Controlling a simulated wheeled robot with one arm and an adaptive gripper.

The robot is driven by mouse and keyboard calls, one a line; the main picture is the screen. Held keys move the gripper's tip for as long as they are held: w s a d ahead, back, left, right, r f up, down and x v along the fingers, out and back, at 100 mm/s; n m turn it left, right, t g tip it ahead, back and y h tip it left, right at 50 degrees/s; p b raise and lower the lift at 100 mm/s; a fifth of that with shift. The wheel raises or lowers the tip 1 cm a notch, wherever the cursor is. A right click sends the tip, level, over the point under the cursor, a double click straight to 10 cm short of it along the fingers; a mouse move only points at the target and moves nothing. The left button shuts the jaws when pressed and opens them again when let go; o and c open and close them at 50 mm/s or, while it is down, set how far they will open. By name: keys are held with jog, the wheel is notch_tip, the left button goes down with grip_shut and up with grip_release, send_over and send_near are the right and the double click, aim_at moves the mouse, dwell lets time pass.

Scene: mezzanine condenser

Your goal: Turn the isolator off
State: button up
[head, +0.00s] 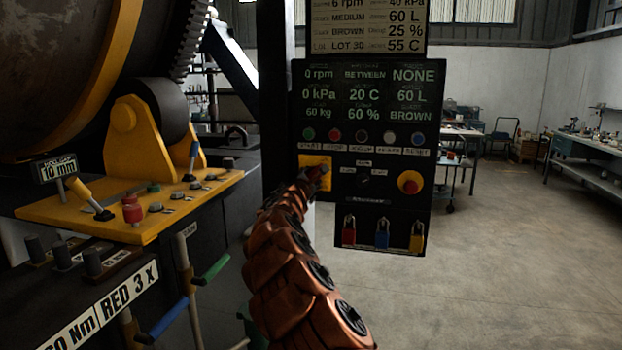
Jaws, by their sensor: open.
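The isolator, a yellow plate (309,161) with a red handle (322,171), sits at the left of the black control panel (447,121). My orange-brown arm rises from the bottom of the view to it. My gripper (308,180) is at the isolator's front, over its lower left part. The fingers are small and dark here and hide part of the handle. I cannot tell whether they touch the handle, or which way it points. The gripper is open.
A row of buttons (361,135) is above the isolator. A selector knob (363,179) and a red emergency stop (410,182) are to its right, with red (348,235), blue (382,237) and yellow (417,239) padlocks below. A yellow lever console (150,215) stands left.

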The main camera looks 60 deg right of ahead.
grip_shut()
dwell(0.3)
